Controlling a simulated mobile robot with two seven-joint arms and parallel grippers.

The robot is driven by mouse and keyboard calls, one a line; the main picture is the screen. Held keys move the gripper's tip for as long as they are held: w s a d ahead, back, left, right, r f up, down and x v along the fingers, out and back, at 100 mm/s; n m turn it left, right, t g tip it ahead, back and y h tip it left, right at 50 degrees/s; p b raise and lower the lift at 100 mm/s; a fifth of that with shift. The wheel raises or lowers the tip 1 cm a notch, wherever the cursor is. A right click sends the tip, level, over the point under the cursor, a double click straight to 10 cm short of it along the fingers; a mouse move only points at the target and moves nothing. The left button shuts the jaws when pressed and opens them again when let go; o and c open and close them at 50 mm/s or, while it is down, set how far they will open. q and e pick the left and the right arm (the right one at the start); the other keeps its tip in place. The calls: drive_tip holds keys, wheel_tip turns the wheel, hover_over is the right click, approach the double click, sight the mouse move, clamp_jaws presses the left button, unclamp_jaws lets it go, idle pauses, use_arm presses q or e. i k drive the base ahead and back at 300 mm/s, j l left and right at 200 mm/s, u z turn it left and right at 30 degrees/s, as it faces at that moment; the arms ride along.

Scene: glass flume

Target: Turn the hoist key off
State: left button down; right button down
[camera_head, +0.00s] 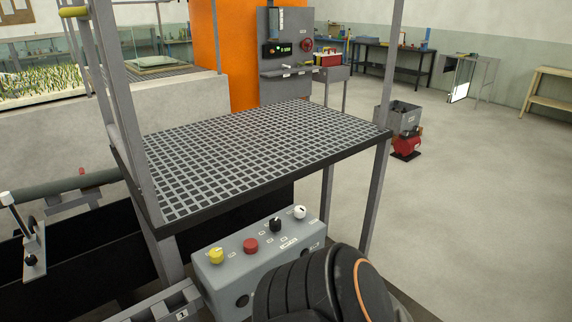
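A grey control box (262,264) stands low in front of the grated platform. Its sloped top carries a yellow knob (216,256), a red button (250,245), a black knob (275,225) and a white-topped knob (299,212). The labels beside them are too small to read, so I cannot tell which control, if any, is the hoist key. A black, ribbed arm part of mine with an orange ring covers the area in front of the box's right end. Neither gripper shows.
The grated platform (262,146) with grey posts rises behind the box. A dark trough (95,262) and a white-topped lever (14,213) lie at left. A panel (285,50) stands on an orange column.

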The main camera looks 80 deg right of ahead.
sight(216, 255)
drive_tip(key=z, duration=2.35)
